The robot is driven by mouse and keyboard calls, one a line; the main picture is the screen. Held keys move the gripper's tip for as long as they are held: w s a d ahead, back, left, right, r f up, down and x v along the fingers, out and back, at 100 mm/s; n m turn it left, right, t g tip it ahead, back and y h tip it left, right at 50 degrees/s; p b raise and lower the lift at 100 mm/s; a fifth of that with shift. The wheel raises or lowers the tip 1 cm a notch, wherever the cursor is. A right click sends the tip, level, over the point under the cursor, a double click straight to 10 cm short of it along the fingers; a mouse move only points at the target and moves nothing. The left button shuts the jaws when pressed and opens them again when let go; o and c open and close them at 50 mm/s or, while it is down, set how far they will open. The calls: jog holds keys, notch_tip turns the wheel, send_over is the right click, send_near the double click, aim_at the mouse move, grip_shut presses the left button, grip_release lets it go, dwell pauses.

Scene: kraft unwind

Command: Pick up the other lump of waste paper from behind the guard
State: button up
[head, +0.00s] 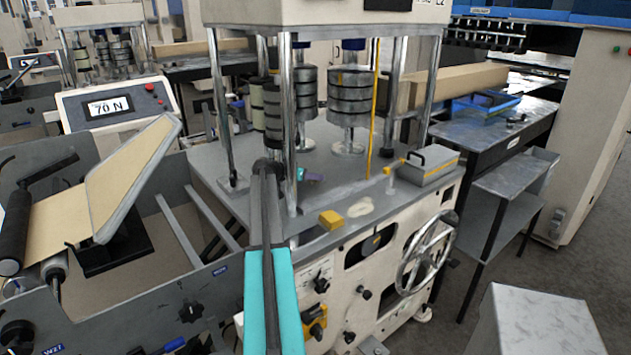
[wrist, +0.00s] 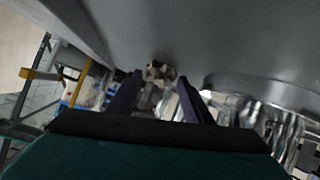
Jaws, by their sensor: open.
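A small crumpled brownish lump (wrist: 160,71) shows in the wrist view, just past and between my fingertips; it looks like waste paper, but the view is dim and blurred. My gripper (wrist: 159,82) is open, with one dark finger on each side of the near part of the lump. I cannot tell whether either finger touches it. In the head view my teal arm reaches up from the bottom, and the dark gripper end (head: 268,166) is among the posts of the press-like machine. No paper lump is clear there. I cannot make out which part is the guard.
A large grey surface (wrist: 225,40) lies close above the fingers in the wrist view. A yellow bar (wrist: 79,84) stands at its left. In the head view, chrome posts (head: 222,110), stacked weights (head: 349,95), a yellow block (head: 330,220) and a grey box (head: 425,167) crowd the machine.

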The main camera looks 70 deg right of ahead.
jog(key=c, duration=0.8)
jog(key=shift+r, duration=0.2)
